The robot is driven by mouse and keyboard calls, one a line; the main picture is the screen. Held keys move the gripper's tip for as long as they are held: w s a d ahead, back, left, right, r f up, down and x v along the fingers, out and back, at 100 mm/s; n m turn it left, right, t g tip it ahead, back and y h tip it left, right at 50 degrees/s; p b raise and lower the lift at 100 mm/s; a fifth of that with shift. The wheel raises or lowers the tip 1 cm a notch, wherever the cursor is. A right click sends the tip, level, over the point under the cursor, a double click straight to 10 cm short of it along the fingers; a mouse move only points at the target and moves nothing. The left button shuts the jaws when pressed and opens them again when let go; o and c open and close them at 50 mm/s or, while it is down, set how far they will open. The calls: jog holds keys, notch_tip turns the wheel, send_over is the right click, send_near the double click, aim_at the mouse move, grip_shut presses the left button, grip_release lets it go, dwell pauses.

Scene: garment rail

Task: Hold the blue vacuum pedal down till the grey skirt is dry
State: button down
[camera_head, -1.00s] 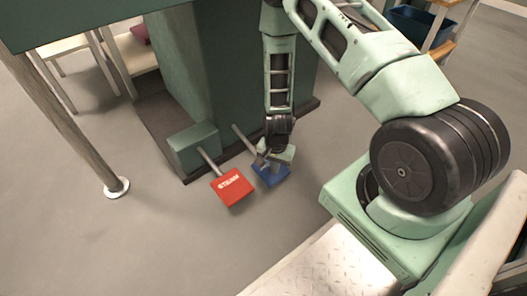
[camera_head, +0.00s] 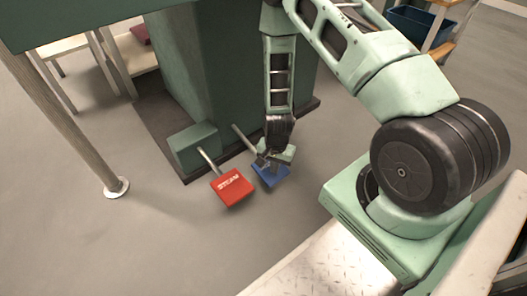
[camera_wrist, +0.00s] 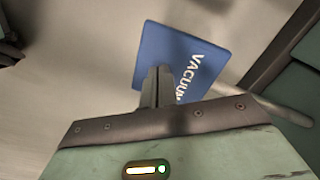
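The blue vacuum pedal (camera_head: 271,178) is at the foot of the dark green cabinet, on the end of a metal rod. In the wrist view the pedal (camera_wrist: 187,58) shows white lettering, partly covered by my fingers. My gripper (camera_head: 268,165) points down at the pedal from above. In the wrist view my gripper (camera_wrist: 157,84) has its fingers together with nothing between them, their tips over the pedal's face. They look to be on it, but how far it is pressed I cannot tell. The grey skirt is not in view.
A red pedal marked STEAM (camera_head: 231,188) lies just left of the blue one. A green box (camera_head: 194,147) and the cabinet (camera_head: 215,80) stand behind them. A round post (camera_head: 78,130) stands at the left. The grey floor in front is clear.

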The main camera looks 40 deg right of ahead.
jog(key=shift+r, duration=0.1)
dwell(0.5)
notch_tip(320, 180, up, 9)
jog(key=p, duration=0.9)
jog(key=shift+r, duration=0.2)
